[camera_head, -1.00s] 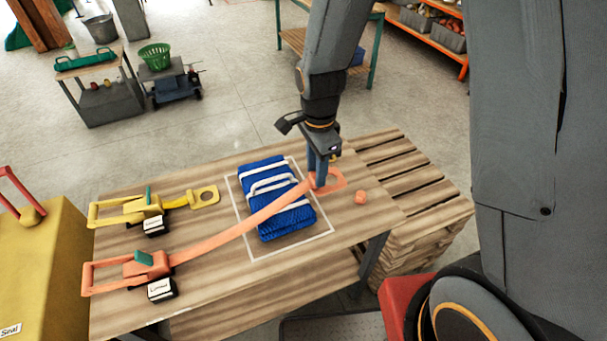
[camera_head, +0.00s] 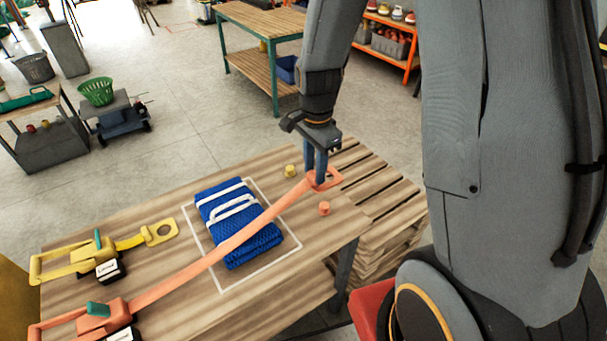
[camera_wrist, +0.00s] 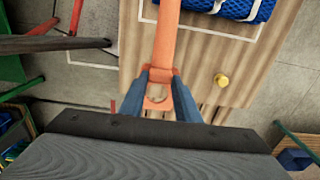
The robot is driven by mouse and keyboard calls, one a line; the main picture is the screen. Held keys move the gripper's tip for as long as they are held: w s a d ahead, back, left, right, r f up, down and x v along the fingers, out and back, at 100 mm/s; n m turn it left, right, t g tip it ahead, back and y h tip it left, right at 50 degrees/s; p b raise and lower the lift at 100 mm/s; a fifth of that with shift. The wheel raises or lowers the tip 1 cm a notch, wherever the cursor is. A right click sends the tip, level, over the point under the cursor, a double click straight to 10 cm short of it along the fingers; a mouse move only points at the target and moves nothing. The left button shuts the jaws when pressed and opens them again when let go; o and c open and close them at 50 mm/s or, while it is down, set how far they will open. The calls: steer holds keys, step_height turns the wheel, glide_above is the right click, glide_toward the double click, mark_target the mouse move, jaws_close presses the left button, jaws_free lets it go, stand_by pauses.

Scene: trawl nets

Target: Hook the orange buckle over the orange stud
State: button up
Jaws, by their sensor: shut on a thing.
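The orange buckle (camera_head: 330,180) is a flat ring plate at the end of a long orange strap (camera_head: 222,249). My gripper (camera_head: 318,181) is shut on the buckle and holds it above the table near its right edge. In the wrist view the buckle (camera_wrist: 156,103) sits between my fingertips (camera_wrist: 158,84), with the strap running up from it. The orange stud (camera_head: 324,208) stands on the table, below the buckle in the head view and apart from it. I do not see the orange stud in the wrist view.
The strap crosses a folded blue net (camera_head: 250,255) inside a white outline. A yellow stud (camera_head: 291,170) stands left of my gripper. A yellow buckle (camera_head: 160,231) lies at the left. A slatted pallet (camera_head: 385,185) stands beyond the table's right edge.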

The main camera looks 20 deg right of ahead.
mark_target(316, 186)
steer(key=shift+d+f+b, duration=0.15)
steer(key=shift+f+b, duration=4.85)
steer(key=shift+f, duration=2.15)
steer(key=o, duration=1.2)
steer(key=shift+r+b, duration=0.5)
steer(key=shift+r, duration=3.4)
steer(key=shift+s+r+n, duration=0.25)
steer(key=shift+s+n, duration=0.1)
steer(key=shift+n, duration=0.25)
steer(key=shift+s+r+n+t, duration=0.15)
steer(key=shift+s+r+n, duration=0.35)
steer(key=shift+s+n, duration=1.35)
steer(key=shift+s+r+n+t, duration=0.2)
steer(key=shift+s+r+n, duration=0.6)
steer(key=shift+n, duration=1.75)
steer(key=shift+s+r+n+t, duration=0.15)
steer(key=shift+s+r+n, duration=0.05)
steer(key=shift+s+n, duration=1.75)
